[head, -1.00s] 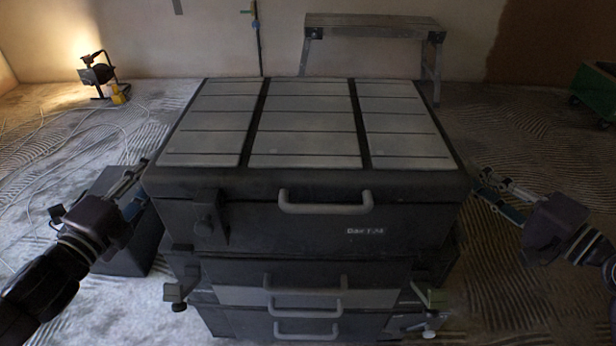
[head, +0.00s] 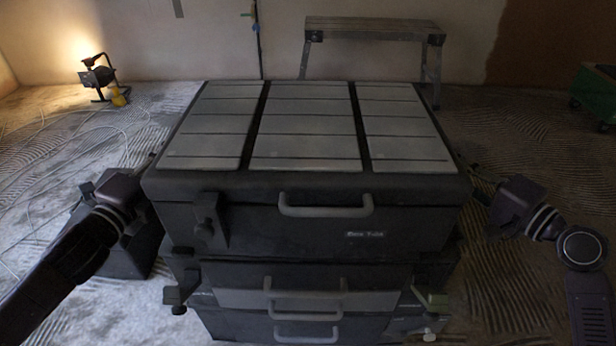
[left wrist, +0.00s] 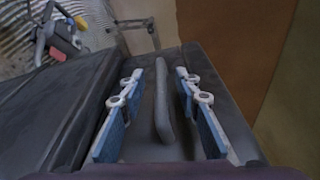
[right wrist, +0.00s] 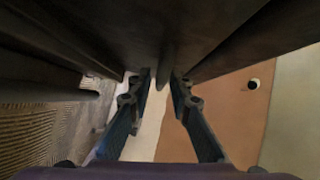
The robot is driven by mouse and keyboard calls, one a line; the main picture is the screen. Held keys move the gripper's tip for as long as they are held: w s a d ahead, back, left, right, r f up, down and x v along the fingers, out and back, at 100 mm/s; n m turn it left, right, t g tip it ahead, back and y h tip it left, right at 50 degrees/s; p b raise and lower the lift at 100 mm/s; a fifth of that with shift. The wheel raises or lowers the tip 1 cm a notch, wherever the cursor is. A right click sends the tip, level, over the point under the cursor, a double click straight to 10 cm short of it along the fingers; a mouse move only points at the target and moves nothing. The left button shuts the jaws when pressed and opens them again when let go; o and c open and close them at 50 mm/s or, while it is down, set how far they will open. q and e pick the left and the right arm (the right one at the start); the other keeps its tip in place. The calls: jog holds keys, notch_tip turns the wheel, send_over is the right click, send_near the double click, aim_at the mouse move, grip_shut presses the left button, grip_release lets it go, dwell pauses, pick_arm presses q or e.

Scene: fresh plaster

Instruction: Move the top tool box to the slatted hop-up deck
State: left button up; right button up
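The top tool box (head: 315,185), dark with a grey-panelled lid and a front handle, sits level on a stack of other boxes. The slatted hop-up deck (head: 372,24) stands behind it by the wall. My left gripper (left wrist: 158,76) is at the box's left side, open, its fingers on either side of a grey side handle (left wrist: 162,110) with gaps showing. My right gripper (right wrist: 160,76) is at the box's right side, open, with a dark handle edge between its fingertips. In the head view the box edges partly hide both grippers' fingers.
Lower boxes (head: 305,298) with handles and side latches carry the top box. A lit work lamp (head: 97,75) with loose cable stands at back left. A dark box (head: 125,255) is on the floor at left. A green cart (head: 595,95) is at far right. Combed floor lies open on the right.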

pick_arm(q)
jog(key=shift+w+d, duration=0.15)
jog(key=shift+w, duration=0.4)
pick_arm(e)
jog(key=shift+w+a, duration=0.35)
jog(key=shift+w, duration=0.15)
pick_arm(q)
jog(key=shift+c, duration=0.5)
pick_arm(e)
jog(key=shift+c, duration=0.7)
pick_arm(q)
jog(key=shift+c, duration=1.3)
pick_arm(e)
jog(key=shift+c, duration=1.2)
pick_arm(q)
grip_shut()
pick_arm(e)
jog(key=shift+f, duration=0.1)
grip_shut()
pick_arm(q)
jog(key=shift+r, duration=0.25)
pick_arm(e)
jog(key=shift+r, duration=0.25)
